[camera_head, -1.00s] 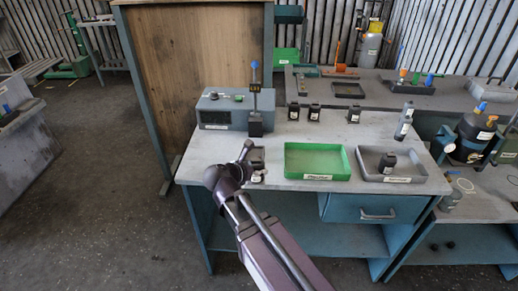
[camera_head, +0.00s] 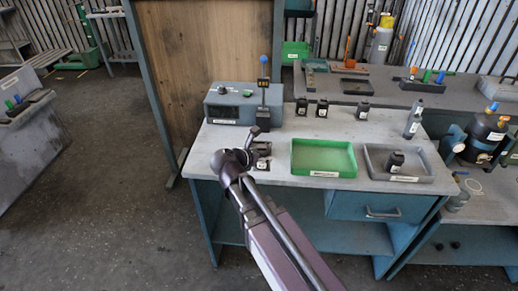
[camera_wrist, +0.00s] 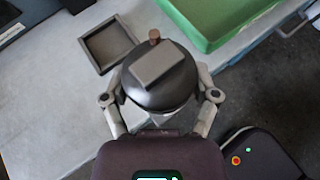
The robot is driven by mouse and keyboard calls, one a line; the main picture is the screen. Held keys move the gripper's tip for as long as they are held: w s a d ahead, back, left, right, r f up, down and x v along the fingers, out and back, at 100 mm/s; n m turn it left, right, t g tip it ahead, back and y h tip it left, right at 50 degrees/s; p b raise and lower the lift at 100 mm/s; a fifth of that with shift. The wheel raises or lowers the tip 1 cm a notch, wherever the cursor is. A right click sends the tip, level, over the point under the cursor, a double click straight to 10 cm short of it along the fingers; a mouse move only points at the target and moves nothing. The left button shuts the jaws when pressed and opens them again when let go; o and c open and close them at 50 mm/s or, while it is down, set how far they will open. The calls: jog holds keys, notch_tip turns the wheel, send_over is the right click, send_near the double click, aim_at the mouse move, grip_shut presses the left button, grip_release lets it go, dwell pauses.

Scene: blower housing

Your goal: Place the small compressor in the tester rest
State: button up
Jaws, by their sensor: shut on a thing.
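In the wrist view a round black compressor (camera_wrist: 178,88) with a grey box and a copper-coloured stub on top sits between the fingers of my gripper (camera_wrist: 160,92), which is shut on it. A square, dark-rimmed rest (camera_wrist: 132,40) lies on the bench just beyond and left of the compressor; its visible inside is empty. In the head view my gripper (camera_head: 250,142) is over the front left of the bench, left of the green tray. The arm hides most of the held compressor there. The grey tester box (camera_head: 228,106) stands behind.
A green tray (camera_head: 323,173) is right of my gripper. A grey tray (camera_head: 426,178) beyond it holds a small black unit (camera_head: 395,162). Several small black units stand along the bench's back. A post with a blue top (camera_head: 263,90) rises by the tester.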

jog(key=w+r+p, duration=0.2)
jog(key=w, duration=0.5)
jog(key=w+a+r+p, duration=0.1)
jog(key=w+r+p, duration=0.1)
jog(key=w, duration=0.5)
jog(key=shift+a+r+m+h+p, duration=0.25)
jog(key=shift+r+m+h+p, duration=0.1)
jog(key=shift+r, duration=0.15)
jog(key=shift+w+f, duration=0.1)
jog(key=shift+f, duration=0.05)
notch_tip(320, 180, down, 6)
jog(key=b, duration=0.6)
jog(key=shift+f+b, duration=0.1)
jog(key=shift+b, duration=0.2)
jog(key=shift+f+b, duration=1.75)
jog(key=shift+f, duration=0.15)
jog(key=o, duration=1.2)
